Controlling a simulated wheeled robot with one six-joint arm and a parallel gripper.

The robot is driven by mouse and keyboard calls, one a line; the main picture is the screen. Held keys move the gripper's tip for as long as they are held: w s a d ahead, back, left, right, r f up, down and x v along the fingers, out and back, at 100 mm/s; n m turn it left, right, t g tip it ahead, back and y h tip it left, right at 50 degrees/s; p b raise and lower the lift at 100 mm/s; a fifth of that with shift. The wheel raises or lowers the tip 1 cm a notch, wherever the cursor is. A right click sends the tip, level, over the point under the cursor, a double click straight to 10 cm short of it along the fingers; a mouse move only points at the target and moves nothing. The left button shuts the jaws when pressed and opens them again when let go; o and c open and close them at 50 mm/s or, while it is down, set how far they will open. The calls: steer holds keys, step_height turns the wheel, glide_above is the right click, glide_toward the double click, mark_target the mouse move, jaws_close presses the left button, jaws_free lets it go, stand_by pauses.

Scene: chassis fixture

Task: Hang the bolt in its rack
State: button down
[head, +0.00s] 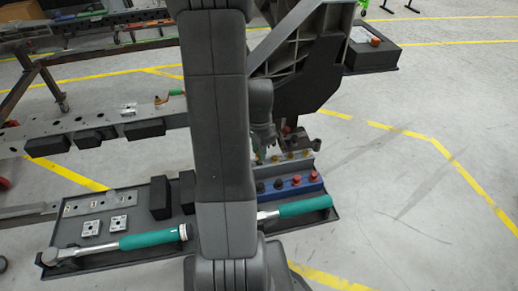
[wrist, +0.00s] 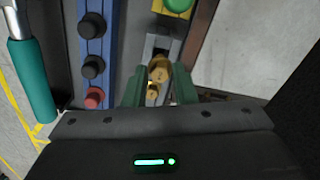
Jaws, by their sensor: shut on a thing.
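A brass-yellow bolt (wrist: 159,68) stands between the green fingers of my gripper (wrist: 160,84) in the wrist view. My gripper is shut on it, and its lower part is partly hidden by the fingers. The bolt is over or at a grey slotted strip (wrist: 149,49); I cannot tell whether it touches. A blue rack (wrist: 91,47) with black and red bolts lies to the left of the fingers. In the head view the blue rack (head: 291,192) sits right of my arm, with a grey rack (head: 307,166) bearing yellow heads behind it. My arm hides much of the gripper there.
A dark tray (head: 143,262) holds two teal-handled wrenches (head: 152,239) (head: 304,206), black blocks and small metal plates (head: 91,228). A large grey bracket (head: 300,45) rises behind the racks. A green knob (wrist: 178,4) is ahead in the wrist view. Open floor lies right.

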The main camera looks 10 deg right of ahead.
steer(key=shift+f+b, duration=1.05)
steer(key=shift+f, duration=0.5)
steer(key=c, duration=1.1)
jaws_free()
step_height(320, 180, up, 9)
steer(key=p, duration=0.7)
